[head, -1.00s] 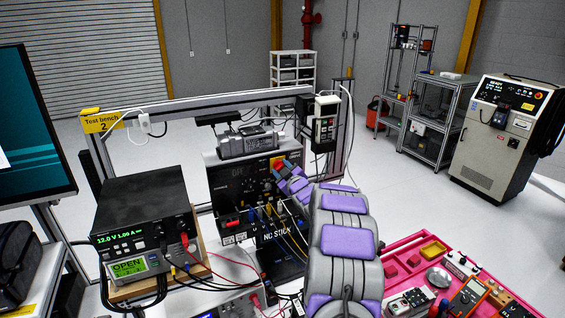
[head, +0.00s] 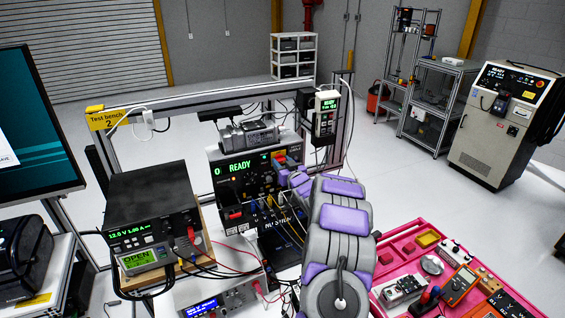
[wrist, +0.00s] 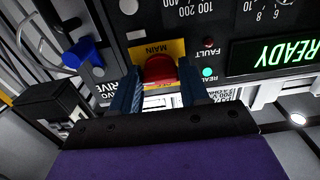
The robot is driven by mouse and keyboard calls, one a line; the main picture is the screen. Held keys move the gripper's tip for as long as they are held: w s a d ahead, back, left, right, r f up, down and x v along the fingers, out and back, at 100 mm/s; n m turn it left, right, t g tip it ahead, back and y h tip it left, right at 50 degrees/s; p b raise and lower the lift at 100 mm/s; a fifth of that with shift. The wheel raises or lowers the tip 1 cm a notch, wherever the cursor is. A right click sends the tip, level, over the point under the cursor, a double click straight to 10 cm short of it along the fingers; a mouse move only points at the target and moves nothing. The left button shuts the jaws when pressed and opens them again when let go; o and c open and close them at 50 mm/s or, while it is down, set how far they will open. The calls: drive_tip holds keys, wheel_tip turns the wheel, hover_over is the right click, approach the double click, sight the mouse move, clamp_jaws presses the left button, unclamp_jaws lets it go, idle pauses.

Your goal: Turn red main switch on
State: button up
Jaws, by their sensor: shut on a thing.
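The red main switch (wrist: 159,70) is in the wrist view, on a yellow plate (wrist: 177,48) marked MAIN. The two blue fingers of my gripper (wrist: 160,88) stand on either side of it and are shut on it. The display (wrist: 272,54) on the same panel reads READY. In the head view the black drive unit (head: 226,187) shows READY in green, and my gripper is at its upper right front, with the switch mostly hidden.
Coloured cables (head: 268,214) hang from the unit's front, just below my gripper. A black power supply (head: 150,212) stands to the left. A pink tray (head: 408,237) with tools and parts lies to the right. A metal frame (head: 215,97) spans behind the unit.

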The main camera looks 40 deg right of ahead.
drive_tip(key=shift+f, duration=0.1)
idle(0.3)
drive_tip(key=o, duration=1.1)
drive_tip(key=shift+d, duration=0.1)
drive_tip(key=shift+c, duration=0.2)
drive_tip(key=b+v, duration=0.3)
drive_tip(key=v, duration=1.4)
drive_tip(key=shift+b, duration=0.35)
drive_tip(key=shift+s, duration=0.1)
